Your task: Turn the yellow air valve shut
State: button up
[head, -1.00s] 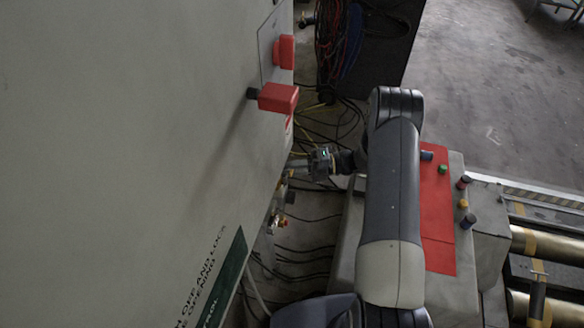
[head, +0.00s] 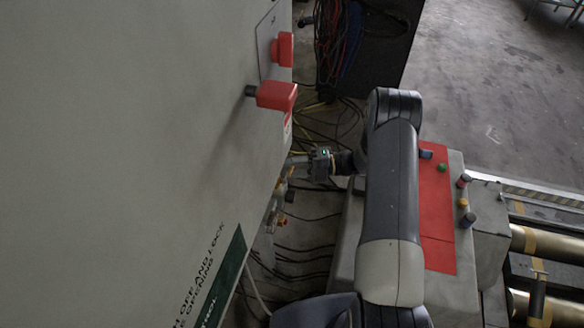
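My gripper (head: 292,161) reaches left from my dark wrist to the edge of the grey cabinet. Its fingers are small and seen edge-on, so their opening does not show. A small yellowish part (head: 291,172), likely the yellow air valve's handle, shows at the fingertips, just below them in the picture. Whether the fingers touch it cannot be told. Brass-coloured pipe fittings (head: 279,191) run down the cabinet's side below it. The rest of the valve is hidden by the cabinet edge and the gripper.
The grey cabinet (head: 120,130) fills the left, with a red switch handle (head: 276,96) and a red knob (head: 284,49) sticking out. A red control panel (head: 437,210) with several buttons is right of my arm. Cables hang and lie behind the gripper.

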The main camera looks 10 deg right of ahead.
jog(key=d+b, duration=0.2)
jog(key=d, duration=0.8)
jog(key=shift+d, duration=0.4)
jog(key=shift+a, duration=0.15)
jog(key=a+p, duration=0.2)
jog(key=a, duration=0.8)
jog(key=shift+a+r, duration=0.1)
jog(key=shift+a, duration=0.25)
jog(key=shift+d, duration=0.15)
